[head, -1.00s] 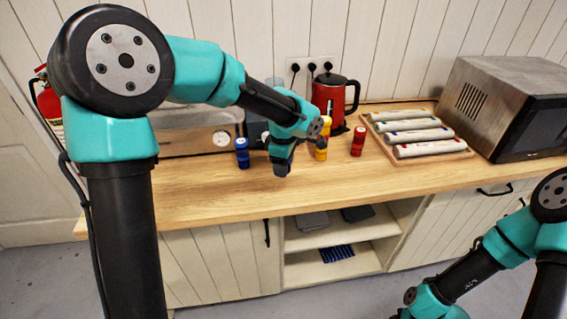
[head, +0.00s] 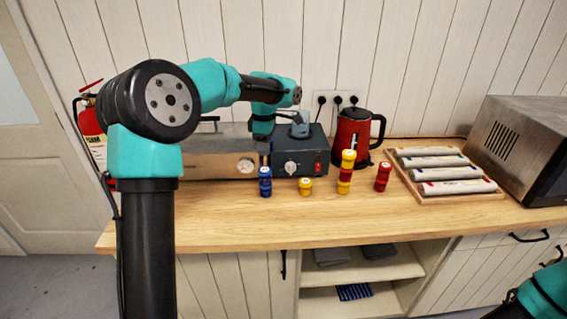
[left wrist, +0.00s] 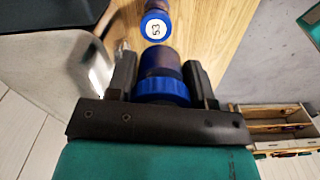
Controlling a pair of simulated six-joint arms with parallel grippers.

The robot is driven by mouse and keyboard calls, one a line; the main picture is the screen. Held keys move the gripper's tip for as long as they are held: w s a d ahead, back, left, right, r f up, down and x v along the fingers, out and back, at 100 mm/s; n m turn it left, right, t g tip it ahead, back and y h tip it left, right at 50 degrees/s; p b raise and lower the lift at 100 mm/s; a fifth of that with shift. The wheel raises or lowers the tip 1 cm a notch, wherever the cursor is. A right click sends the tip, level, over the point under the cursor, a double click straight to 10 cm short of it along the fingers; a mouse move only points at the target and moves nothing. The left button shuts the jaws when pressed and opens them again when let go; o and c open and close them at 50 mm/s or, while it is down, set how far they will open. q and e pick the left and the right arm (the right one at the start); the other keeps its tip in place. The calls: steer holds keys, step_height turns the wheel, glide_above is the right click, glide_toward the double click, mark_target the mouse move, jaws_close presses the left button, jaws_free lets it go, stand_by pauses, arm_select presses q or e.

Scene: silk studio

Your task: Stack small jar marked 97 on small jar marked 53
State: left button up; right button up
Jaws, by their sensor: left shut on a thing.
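My left gripper (head: 263,153) points down just above a blue jar column (head: 265,182) on the counter. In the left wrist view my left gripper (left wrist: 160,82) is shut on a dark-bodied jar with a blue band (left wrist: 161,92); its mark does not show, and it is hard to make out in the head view. Beyond it in the wrist view is the jar marked 53 (left wrist: 156,27), blue with a white label facing the camera. The held jar and jar 53 look apart. My right gripper is not in view.
A yellow jar (head: 306,186), a yellow-and-red stack (head: 347,172) and red jars (head: 383,177) stand to the right. Behind are a dark grey machine (head: 302,158) and a red kettle (head: 353,135). A tray of rolls (head: 440,193) lies farther right. The front counter is clear.

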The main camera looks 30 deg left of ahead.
mark_target(265, 169)
arm_select(q)
steer(key=shift+w+a+r, duration=0.1)
steer(key=shift+a+r, duration=0.15)
steer(key=shift+a, duration=0.25)
steer(key=shift+f, duration=0.15)
steer(key=shift+f, duration=3.3)
steer(key=shift+f, duration=0.55)
steer(key=o, duration=1)
step_height(265, 169, up, 17)
steer(key=shift+r, duration=0.2)
